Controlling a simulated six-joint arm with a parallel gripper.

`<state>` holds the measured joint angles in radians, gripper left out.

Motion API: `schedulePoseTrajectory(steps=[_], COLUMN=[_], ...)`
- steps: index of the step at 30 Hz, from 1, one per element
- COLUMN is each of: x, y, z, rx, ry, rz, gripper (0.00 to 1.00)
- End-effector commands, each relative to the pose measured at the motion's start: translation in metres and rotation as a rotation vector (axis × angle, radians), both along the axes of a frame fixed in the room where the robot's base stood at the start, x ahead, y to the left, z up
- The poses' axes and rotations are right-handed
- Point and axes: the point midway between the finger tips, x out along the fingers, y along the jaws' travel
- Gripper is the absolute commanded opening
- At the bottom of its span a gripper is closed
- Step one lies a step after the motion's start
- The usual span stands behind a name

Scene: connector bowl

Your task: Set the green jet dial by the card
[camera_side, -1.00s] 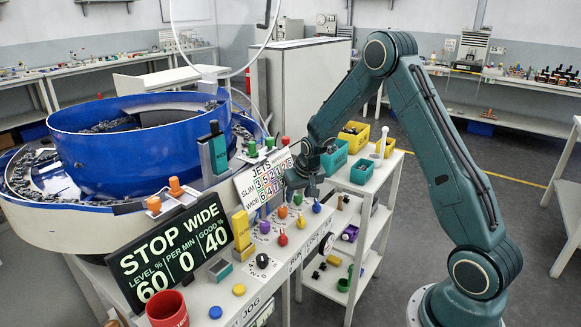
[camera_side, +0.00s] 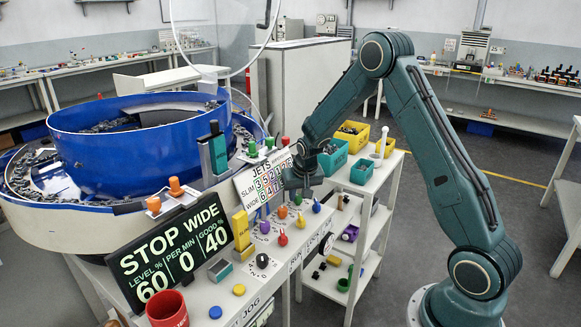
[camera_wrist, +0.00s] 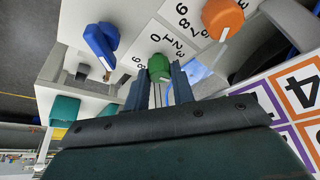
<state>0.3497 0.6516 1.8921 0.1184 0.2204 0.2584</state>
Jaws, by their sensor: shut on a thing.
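The green jet dial (camera_wrist: 159,68) stands on a white panel with printed numbers around it, between a blue dial (camera_wrist: 100,42) and an orange dial (camera_wrist: 222,18) in the wrist view. My gripper (camera_wrist: 160,85) is shut on the green dial, with one finger at each side. In the side view my gripper (camera_side: 302,187) is low over the far end of the dial row, and the green dial (camera_side: 297,199) shows just below it. The JETS card (camera_side: 263,184), with SLIM and WIDE rows of coloured numbers, stands behind the dials, partly hidden by my gripper.
A black display (camera_side: 172,250) reads STOP WIDE, 60, 0, 40. The blue bowl feeder (camera_side: 140,150) stands behind it. A red mug (camera_side: 168,309) is at the front. A shelf with teal and yellow bins (camera_side: 362,171) stands right of the panel.

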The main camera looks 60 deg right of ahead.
Motion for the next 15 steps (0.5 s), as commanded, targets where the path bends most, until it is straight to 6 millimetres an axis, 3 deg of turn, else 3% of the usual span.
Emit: schedulePoseTrajectory(steps=[1, 4, 15], x=[0.0001, 0.0001, -0.0003], y=[0.0, 0.0, 0.0002], z=[0.0004, 0.0004, 0.0012], rx=[-0.001, -0.001, 0.0], ry=[-0.001, -0.001, -0.001], rz=[0.0, 0.001, 0.001], gripper=[0.26, 0.46, 0.46])
